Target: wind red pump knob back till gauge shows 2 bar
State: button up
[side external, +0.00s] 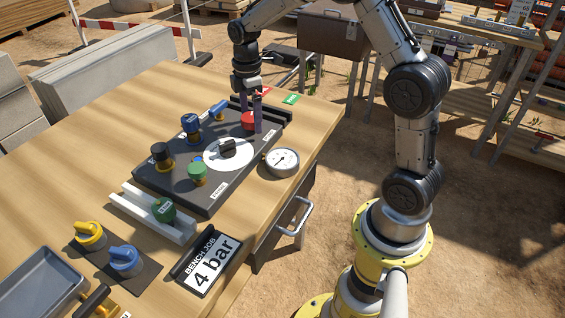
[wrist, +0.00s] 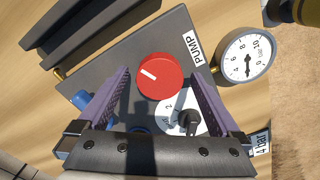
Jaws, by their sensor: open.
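The round red pump knob (side external: 247,122) sits at the far end of the dark panel, partly covered by a finger in the side view. In the wrist view the red knob (wrist: 158,75) has a white mark toward its left and a PUMP label (wrist: 194,49) beside it. My gripper (side external: 250,112) is open and points down over the knob. Its purple fingers (wrist: 157,84) stand on either side of the knob, with gaps showing. The gauge (side external: 281,161) is at the panel's edge; in the wrist view the gauge (wrist: 246,57) needle points down, its exact reading unclear.
A card (side external: 210,262) in a holder reads "BENCH JOB 4 bar". Blue (side external: 190,123), black (side external: 161,154) and green (side external: 197,172) knobs and a white dial (side external: 213,156) share the panel (side external: 180,191). Yellow (side external: 89,233) and blue (side external: 124,259) valves stand at the near left.

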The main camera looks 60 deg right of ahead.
jog(key=shift+r, duration=3.5)
notch_tip(320, 180, up, 13)
jog(key=s+a+r+t, duration=0.1)
jog(key=s+a+r, duration=0.35)
jog(key=r, duration=0.25)
jog(key=s+a+t, duration=0.2)
jog(key=s+a, duration=0.2)
jog(key=s, duration=0.6)
jog(key=s+a+f+m+t, duration=0.2)
jog(key=s+f+m, duration=0.9)
jog(key=f, duration=0.3)
jog(key=shift+a+f+t, duration=0.2)
jog(key=shift+a+t, duration=0.05)
jog(key=shift+t, duration=0.05)
jog(key=shift+c, duration=0.3)
